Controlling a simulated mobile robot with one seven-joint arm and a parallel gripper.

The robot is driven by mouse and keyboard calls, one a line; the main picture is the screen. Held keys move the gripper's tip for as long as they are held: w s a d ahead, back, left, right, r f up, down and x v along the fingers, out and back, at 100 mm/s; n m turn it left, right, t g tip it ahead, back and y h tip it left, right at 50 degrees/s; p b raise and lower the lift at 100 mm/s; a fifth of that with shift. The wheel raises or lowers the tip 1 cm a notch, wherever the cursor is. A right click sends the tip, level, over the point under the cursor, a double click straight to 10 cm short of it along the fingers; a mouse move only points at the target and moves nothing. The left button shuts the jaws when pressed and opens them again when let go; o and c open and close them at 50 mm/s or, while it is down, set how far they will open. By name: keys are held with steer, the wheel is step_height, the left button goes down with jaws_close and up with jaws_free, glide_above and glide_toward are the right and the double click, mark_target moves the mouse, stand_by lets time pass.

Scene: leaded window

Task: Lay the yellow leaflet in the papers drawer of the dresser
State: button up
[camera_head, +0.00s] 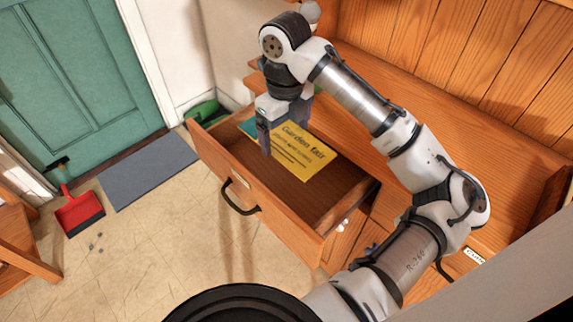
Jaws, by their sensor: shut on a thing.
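The yellow leaflet (300,153) shows printed words, "Garden fair" among them. It is over the pulled-out drawer (222,163) of the wooden dresser (440,103). I cannot tell whether it lies on the drawer's floor or is held just above it. My gripper (268,142) points down into the drawer and is shut on the leaflet at its left end. The fingers hide part of that end. A teal edge (247,127) shows beside the leaflet under my gripper.
The drawer's front has a dark handle (238,197). The right part of the drawer floor (340,182) is bare. A red dustpan (80,212) and a grey mat (148,172) lie on the floor near the green door (75,80).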

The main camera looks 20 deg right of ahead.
step_height(320, 180, down, 12)
steer(key=shift+f, duration=0.15)
steer(key=shift+f, duration=0.1)
stand_by(0.3)
steer(key=shift+f+b, duration=0.35)
steer(key=shift+f, duration=0.2)
steer(key=o, duration=0.8)
steer(key=shift+c, duration=0.2)
steer(key=shift+r, duration=0.1)
